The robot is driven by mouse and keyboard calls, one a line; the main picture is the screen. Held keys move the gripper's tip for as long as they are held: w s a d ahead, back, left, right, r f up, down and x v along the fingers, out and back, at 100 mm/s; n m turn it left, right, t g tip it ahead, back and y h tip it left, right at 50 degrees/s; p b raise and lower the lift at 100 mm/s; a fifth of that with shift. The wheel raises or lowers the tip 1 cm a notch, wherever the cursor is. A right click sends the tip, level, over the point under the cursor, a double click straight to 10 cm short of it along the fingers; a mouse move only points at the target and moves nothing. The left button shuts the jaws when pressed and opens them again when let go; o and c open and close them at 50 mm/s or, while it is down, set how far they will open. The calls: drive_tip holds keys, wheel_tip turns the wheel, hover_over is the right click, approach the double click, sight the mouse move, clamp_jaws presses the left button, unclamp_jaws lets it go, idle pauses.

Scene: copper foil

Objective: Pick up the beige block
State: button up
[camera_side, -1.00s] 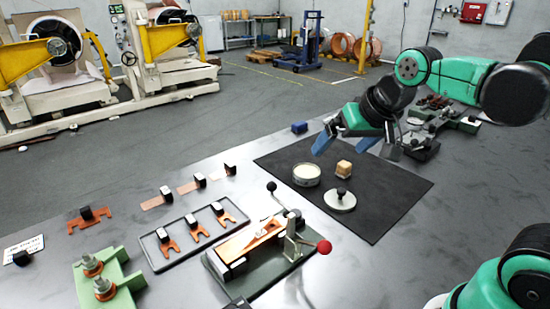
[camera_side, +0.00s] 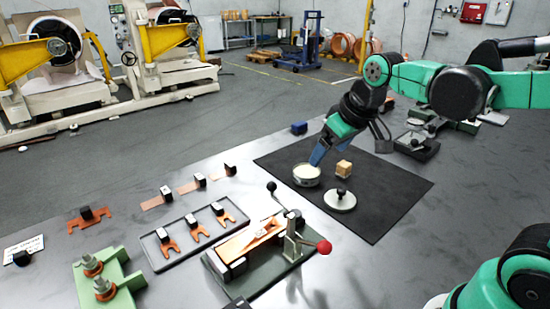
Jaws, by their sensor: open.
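The beige block (camera_side: 344,168) is a small cube standing on the black mat (camera_side: 385,205), between the round tin and the knobbed disc. My gripper (camera_side: 318,155) has blue fingers and points down and to the left, just above the right rim of the tin. It is to the left of the block and apart from it. The fingers overlap in this view, so the gap between them is hard to see. My gripper is open and holds nothing that I can see.
The round tin (camera_side: 305,181) with pale content stands below my fingers. A metal disc with a black knob (camera_side: 340,200) lies in front of the block. A blue block (camera_side: 299,128) sits behind the mat. A clamp fixture with a red ball (camera_side: 324,247) stands nearer; the mat's right part is clear.

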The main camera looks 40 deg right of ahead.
drive_tip(key=w+d+f+g, duration=0.3)
drive_tip(key=w+d, duration=0.4)
drive_tip(key=d, duration=0.2)
drive_tip(key=g, duration=0.2)
hover_over(345, 164)
drive_tip(key=shift+y, duration=0.4)
wheel_tip(345, 164, down, 7)
drive_tip(key=shift+w+r, duration=0.1)
drive_tip(key=shift+r, duration=0.05)
drive_tip(key=shift+f, duration=2.95)
clamp_jaws()
